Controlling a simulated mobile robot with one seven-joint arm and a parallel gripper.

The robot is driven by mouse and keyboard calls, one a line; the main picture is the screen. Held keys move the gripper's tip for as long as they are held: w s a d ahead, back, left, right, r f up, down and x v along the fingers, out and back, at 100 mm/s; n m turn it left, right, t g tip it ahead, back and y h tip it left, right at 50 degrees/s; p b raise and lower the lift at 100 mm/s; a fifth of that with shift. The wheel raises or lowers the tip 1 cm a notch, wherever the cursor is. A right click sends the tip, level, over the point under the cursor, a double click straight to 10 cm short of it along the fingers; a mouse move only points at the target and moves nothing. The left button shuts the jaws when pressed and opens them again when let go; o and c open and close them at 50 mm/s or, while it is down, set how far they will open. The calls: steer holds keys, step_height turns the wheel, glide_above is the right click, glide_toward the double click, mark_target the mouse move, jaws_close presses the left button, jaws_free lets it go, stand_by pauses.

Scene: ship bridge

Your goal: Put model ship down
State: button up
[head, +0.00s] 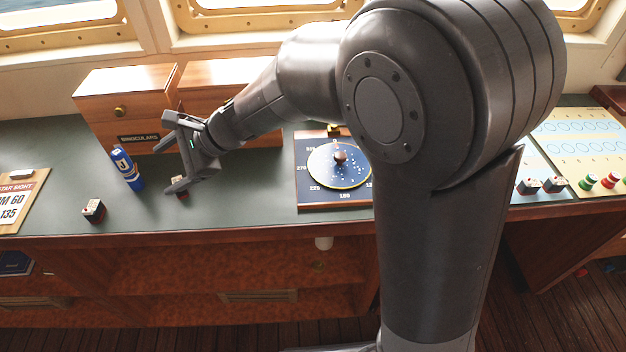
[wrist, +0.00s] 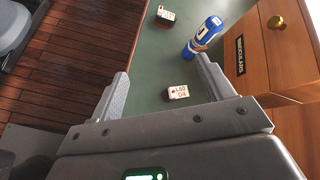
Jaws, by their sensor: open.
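My gripper (head: 168,166) is open above the green counter, left of the round dial board. In the wrist view its two fingers (wrist: 161,67) stand wide apart with nothing gripped. A small white block with red and dark marks (wrist: 178,92) shows between the fingers, apparently on the counter below; in the head view it is partly hidden by a finger (head: 182,194). Nothing shows clearly as a model ship; I cannot tell whether this block is it. A second small block, dark with a white top (head: 93,210), lies to the left, also in the wrist view (wrist: 165,15).
The dial board (head: 335,196) lies to the right, a star sight card (head: 18,205) far left. The counter's front edge (head: 230,237) is near.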

steer(key=s+d+r+n+t+h, duration=0.2)
steer(key=s+d+n+h, duration=0.1)
steer(key=d, duration=1)
steer(key=s+d+r+n+t+h, duration=0.1)
steer(key=s+d+n+h, duration=0.3)
steer(key=d, duration=0.9)
steer(key=s+d+r+n+t+h, duration=0.2)
steer(key=s+d+n+h, duration=0.2)
steer(key=d, duration=0.9)
steer(key=s, duration=0.3)
steer(key=shift+s+d+r+t+h, duration=0.15)
steer(key=shift+d+r+t+h, duration=0.15)
steer(key=shift+d+r+t, duration=0.1)
